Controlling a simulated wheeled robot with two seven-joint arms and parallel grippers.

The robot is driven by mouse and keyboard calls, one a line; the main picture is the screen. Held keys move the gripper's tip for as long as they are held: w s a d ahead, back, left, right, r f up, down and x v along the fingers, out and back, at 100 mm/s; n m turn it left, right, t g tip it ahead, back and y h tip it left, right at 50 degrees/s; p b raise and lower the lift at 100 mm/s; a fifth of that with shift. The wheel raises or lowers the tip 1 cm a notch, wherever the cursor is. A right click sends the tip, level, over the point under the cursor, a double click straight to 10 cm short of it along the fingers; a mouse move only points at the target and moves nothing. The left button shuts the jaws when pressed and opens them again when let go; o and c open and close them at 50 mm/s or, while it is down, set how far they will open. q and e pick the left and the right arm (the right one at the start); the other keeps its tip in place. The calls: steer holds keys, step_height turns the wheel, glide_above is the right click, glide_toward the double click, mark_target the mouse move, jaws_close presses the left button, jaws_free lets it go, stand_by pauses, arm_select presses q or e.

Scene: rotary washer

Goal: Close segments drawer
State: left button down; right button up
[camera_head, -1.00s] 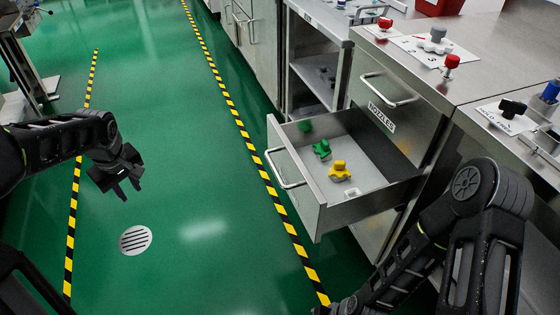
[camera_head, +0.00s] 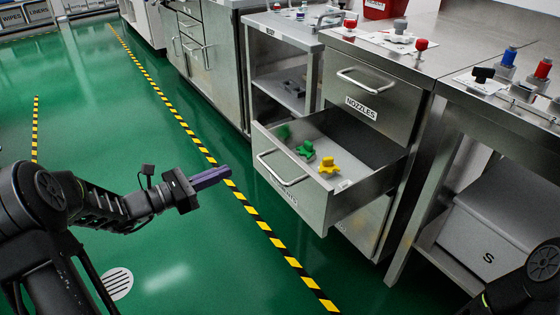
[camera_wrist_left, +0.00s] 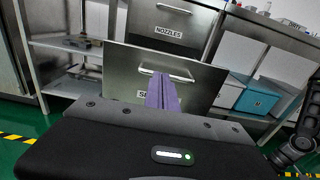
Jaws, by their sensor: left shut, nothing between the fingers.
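The segments drawer (camera_head: 308,200) is a steel drawer pulled out of the cabinet, below the closed nozzles drawer (camera_head: 370,90). Green pieces (camera_head: 305,149) and a yellow piece (camera_head: 328,166) lie inside it. Its bar handle (camera_head: 282,168) is on the front panel. My left gripper (camera_head: 226,173) is shut and empty, in the air to the left of the drawer front, apart from it, fingers toward the panel. My right gripper is out of view.
An open shelf unit (camera_head: 283,70) stands to the left of the drawers. A steel table (camera_head: 500,110) with fittings on top and a bin marked S (camera_head: 475,240) below stands at right. The green floor before the drawer is clear.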

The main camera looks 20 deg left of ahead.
mark_target(278, 150)
arm_select(q)
steer(key=shift+w+d, duration=0.1)
